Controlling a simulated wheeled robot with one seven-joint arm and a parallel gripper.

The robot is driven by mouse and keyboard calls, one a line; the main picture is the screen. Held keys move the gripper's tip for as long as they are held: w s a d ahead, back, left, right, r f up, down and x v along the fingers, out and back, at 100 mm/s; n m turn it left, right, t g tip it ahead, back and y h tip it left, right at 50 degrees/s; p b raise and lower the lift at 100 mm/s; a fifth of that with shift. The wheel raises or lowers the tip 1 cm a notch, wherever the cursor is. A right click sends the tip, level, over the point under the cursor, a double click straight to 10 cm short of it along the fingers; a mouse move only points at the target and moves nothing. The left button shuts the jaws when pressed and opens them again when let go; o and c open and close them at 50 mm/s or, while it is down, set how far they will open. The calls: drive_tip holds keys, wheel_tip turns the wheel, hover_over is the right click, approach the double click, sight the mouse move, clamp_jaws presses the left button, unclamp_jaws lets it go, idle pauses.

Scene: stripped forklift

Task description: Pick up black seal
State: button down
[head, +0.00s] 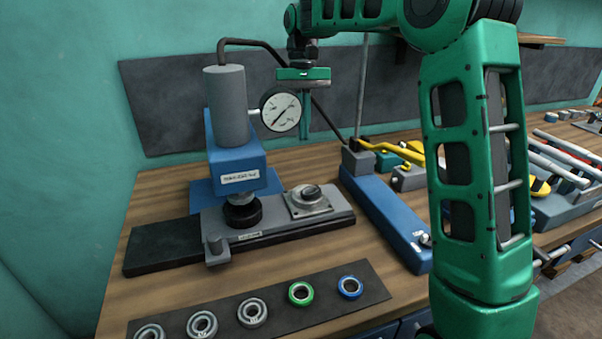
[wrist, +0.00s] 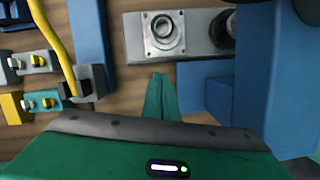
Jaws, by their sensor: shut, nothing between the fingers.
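A small dark round piece (head: 312,190) sits on the square metal housing (head: 300,208) on the press's grey slide; I cannot tell for certain that it is the black seal. In the wrist view the housing (wrist: 150,48) shows a round ring-like part (wrist: 163,32) at its middle. My gripper (head: 304,136) is shut and empty. It points down, well above the slide, beside the dial gauge. In the wrist view my closed green fingers (wrist: 160,78) point toward the housing, short of it in the picture.
A blue press with a grey cylinder (head: 225,105) and a dial gauge (head: 281,112) stands left of my gripper. A black mat (head: 272,325) in front holds several grey rings, a green ring (head: 301,293) and a blue ring (head: 350,287). A blue pump with a yellow lever (head: 390,148) is at right.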

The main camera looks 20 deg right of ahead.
sight(307, 186)
drive_tip(key=s+f, duration=0.1)
drive_tip(key=f, duration=0.2)
drive_tip(key=s+f, duration=0.2)
drive_tip(key=f, duration=0.1)
drive_tip(key=s+a+f, duration=0.1)
drive_tip(key=s+f, duration=0.1)
drive_tip(key=f, duration=0.1)
drive_tip(key=shift+s+a+f, duration=0.1)
drive_tip(key=shift+s, duration=0.5)
